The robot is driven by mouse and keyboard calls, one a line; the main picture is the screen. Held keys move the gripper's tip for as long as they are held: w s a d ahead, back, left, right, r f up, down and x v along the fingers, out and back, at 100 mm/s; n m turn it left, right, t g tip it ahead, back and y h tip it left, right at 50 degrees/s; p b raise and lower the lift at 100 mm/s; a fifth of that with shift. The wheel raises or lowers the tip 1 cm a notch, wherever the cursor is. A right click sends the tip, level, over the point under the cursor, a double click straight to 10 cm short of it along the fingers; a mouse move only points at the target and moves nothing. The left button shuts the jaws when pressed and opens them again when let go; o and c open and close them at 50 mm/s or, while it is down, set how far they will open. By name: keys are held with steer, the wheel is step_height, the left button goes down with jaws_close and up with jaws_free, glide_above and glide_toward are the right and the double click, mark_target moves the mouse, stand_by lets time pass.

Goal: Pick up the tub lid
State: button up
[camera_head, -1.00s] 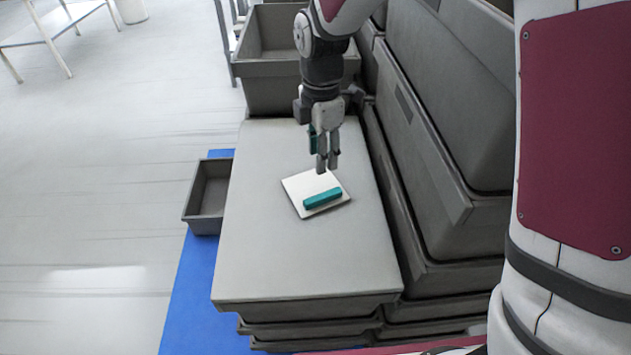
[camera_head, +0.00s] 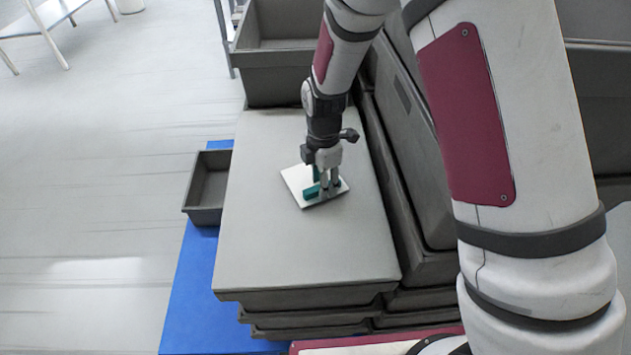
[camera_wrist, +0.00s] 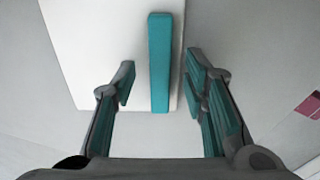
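The tub lid is a white square plate (camera_head: 296,181) with a teal bar handle (camera_head: 311,194) on top. It lies on the grey lid-like top of a stack of bins. My gripper (camera_head: 327,196) is down at the lid, over the handle, and hides part of it. In the wrist view the white plate (camera_wrist: 100,45) and the teal handle (camera_wrist: 160,62) show ahead, with the handle between the two open fingers (camera_wrist: 160,95). There is a gap on each side of the handle, so the fingers do not grip it.
The grey stack top (camera_head: 290,250) is otherwise clear. A small open grey bin (camera_head: 207,190) stands at left by a blue surface (camera_head: 200,290). A larger open bin (camera_head: 275,60) is behind. Tall grey bins (camera_head: 400,150) line the right side.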

steer(key=shift+f, duration=0.25)
jaws_close()
steer(key=shift+r, duration=0.1)
